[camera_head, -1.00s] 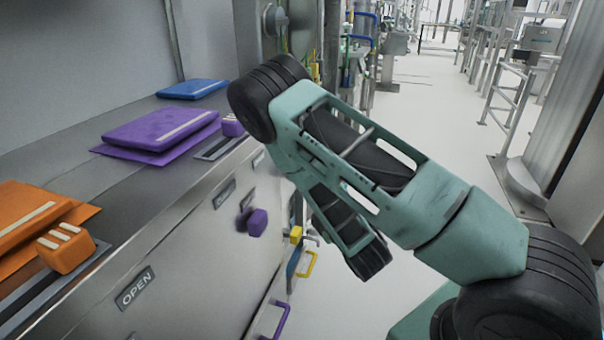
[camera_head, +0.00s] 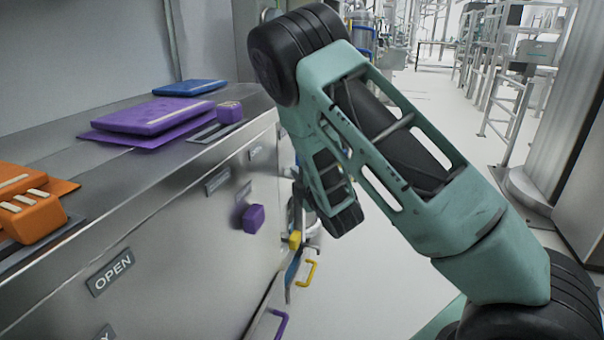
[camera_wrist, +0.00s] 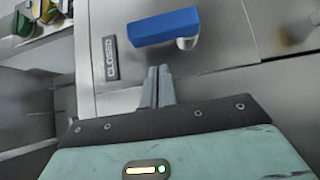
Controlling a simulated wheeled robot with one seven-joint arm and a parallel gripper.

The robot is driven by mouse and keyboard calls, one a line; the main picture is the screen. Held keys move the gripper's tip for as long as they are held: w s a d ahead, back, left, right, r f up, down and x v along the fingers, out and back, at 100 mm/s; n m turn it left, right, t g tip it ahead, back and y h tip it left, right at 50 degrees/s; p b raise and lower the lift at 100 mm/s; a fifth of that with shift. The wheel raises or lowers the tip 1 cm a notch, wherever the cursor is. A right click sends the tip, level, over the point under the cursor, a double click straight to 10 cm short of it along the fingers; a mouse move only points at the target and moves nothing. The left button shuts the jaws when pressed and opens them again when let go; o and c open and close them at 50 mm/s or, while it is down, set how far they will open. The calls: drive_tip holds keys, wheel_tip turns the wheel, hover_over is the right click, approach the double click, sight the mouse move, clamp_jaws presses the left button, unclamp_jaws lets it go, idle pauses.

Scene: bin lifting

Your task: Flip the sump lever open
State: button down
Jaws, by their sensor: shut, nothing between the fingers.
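In the wrist view, a blue lever handle (camera_wrist: 165,27) stands out from a grey metal panel, lying almost crosswise with a slight tilt. A round metal pivot shows under its right end. A dark CLOSED label (camera_wrist: 110,58) is on the panel to its left. My gripper (camera_wrist: 158,70) is shut and empty, its two fingers together just below the handle in the picture. A small gap shows between the fingertips and the handle; depth is hard to judge. In the head view my arm hides the gripper and the blue handle.
A purple knob (camera_head: 253,218) and an OPEN label (camera_head: 110,272) are on the cabinet front. Yellow (camera_head: 308,272) and purple (camera_head: 280,324) pull handles stick out lower down. Purple (camera_head: 150,115) and orange lids lie on the counter.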

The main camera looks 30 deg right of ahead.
sight(297, 162)
drive_tip(key=w+d, duration=0.1)
drive_tip(key=d, duration=0.1)
drive_tip(key=shift+w+d, duration=0.3)
drive_tip(key=shift+w, duration=0.05)
drive_tip(key=shift+w+d+r+m+g+p, duration=0.2)
drive_tip(key=shift+r+m+g+p, duration=0.15)
drive_tip(key=shift+p, duration=0.45)
drive_tip(key=w+d+f+m+g+y+p, duration=0.1)
drive_tip(key=w+d+m+g+y+p, duration=0.4)
drive_tip(key=p, duration=1.8)
drive_tip(key=shift+d+m+g+y, duration=0.6)
drive_tip(key=shift+d+m+g, duration=0.4)
drive_tip(key=shift+g, duration=0.95)
drive_tip(key=shift+a+f, duration=0.1)
drive_tip(key=shift+f, duration=0.05)
